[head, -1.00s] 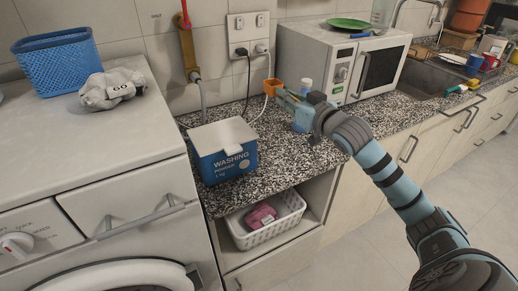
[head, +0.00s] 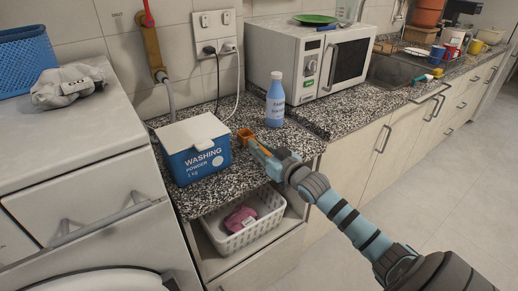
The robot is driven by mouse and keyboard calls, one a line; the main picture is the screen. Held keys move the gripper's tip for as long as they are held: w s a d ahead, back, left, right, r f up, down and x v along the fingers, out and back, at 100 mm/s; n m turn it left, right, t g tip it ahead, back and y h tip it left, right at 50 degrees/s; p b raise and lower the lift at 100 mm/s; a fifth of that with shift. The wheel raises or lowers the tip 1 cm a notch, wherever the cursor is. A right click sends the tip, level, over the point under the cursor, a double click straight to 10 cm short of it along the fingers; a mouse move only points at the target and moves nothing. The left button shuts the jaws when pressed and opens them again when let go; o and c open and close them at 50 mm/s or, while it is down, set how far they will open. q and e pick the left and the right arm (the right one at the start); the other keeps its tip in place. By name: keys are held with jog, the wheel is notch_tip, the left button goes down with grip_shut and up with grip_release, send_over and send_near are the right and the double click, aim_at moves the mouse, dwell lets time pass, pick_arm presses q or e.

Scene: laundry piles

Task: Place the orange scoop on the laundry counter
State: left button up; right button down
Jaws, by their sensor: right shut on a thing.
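The orange scoop (head: 245,136) has a small square cup and an orange handle that runs back into my right gripper (head: 268,156). My right gripper is shut on the handle. The scoop is over the speckled laundry counter (head: 212,192), just right of the washing powder box. I cannot tell whether the cup touches the counter top. The gripper is near the counter's front edge, and its fingers partly hide the handle. My left gripper is not in view.
The blue washing powder box (head: 196,155) with a white lid stands left of the scoop. A blue bottle (head: 275,103) stands behind it, and a microwave (head: 300,72) is to the right. A white basket (head: 247,226) sits on the shelf below.

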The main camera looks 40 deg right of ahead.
jog(key=shift+f+b, duration=0.35)
jog(key=shift+f, duration=0.25)
jog(key=c, duration=1.6)
grip_release()
jog(key=shift+r, duration=0.1)
jog(key=shift+r+p, duration=0.3)
jog(key=shift+r, duration=0.05)
jog(key=s+p, duration=0.2)
jog(key=p, duration=0.2)
jog(key=s+r+p, duration=0.1)
jog(key=s+p, duration=0.1)
jog(key=p, duration=0.3)
jog(key=s+r+p, duration=0.1)
jog(key=s+p, duration=0.1)
jog(key=p, duration=0.3)
jog(key=shift+s, duration=0.15)
jog(key=s+p, duration=0.1)
jog(key=s, duration=0.1)
jog(key=s+p, duration=0.3)
jog(key=p, duration=0.1)
jog(key=shift+s+f, duration=0.3)
jog(key=shift+s, duration=0.1)
